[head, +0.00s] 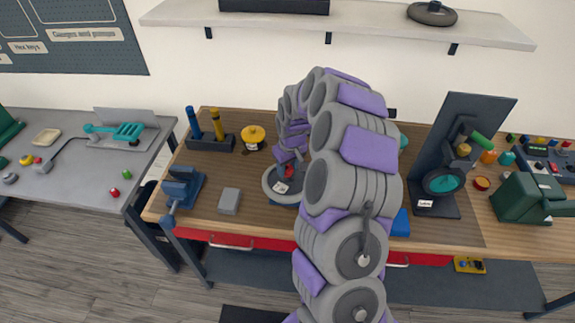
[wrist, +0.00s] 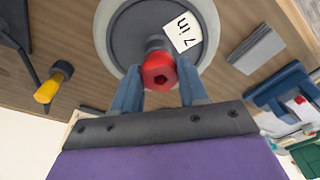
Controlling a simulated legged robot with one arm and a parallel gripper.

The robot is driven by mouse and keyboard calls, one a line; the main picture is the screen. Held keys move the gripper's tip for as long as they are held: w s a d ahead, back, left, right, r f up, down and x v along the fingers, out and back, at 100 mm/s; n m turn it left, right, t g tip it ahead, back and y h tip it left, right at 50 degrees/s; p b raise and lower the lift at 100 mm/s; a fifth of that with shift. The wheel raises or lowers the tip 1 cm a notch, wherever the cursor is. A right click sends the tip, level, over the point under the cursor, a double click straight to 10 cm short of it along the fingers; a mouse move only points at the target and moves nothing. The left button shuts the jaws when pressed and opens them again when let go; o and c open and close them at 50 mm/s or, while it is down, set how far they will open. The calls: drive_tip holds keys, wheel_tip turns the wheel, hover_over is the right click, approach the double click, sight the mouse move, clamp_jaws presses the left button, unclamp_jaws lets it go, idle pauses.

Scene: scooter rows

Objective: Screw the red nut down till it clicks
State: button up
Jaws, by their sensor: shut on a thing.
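The red nut (wrist: 159,71) sits on the grey post at the middle of a round grey wheel (wrist: 118,44) with a pale rim. A white tag (wrist: 183,32) reading "7 in" lies on the wheel beside the nut. My gripper (wrist: 160,88) has its two blue fingers on either side of the nut, shut on it. In the head view the wheel (head: 270,184) lies on the wooden bench, and my gripper is mostly hidden behind my arm there. The nut shows only as a small red spot (head: 290,171). The thread under the nut is hidden.
A blue vise (head: 182,188) and a grey block (head: 229,201) stand left of the wheel. A yellow-topped item (head: 252,137) and a tool holder (head: 211,141) stand behind. A dark upright stand (head: 462,145) is to the right. Bare bench lies between the block and holder.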

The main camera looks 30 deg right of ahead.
drive_tip(key=shift+f, duration=0.15)
drive_tip(key=o, duration=1.1)
drive_tip(key=r, duration=0.5)
drive_tip(key=s+r+p, duration=0.1)
drive_tip(key=r, duration=0.5)
drive_tip(key=s+r, duration=0.1)
drive_tip(key=r, duration=0.5)
drive_tip(key=shift+d+r+p, duration=0.1)
drive_tip(key=shift+d+p, duration=0.05)
drive_tip(key=shift+p, duration=0.15)
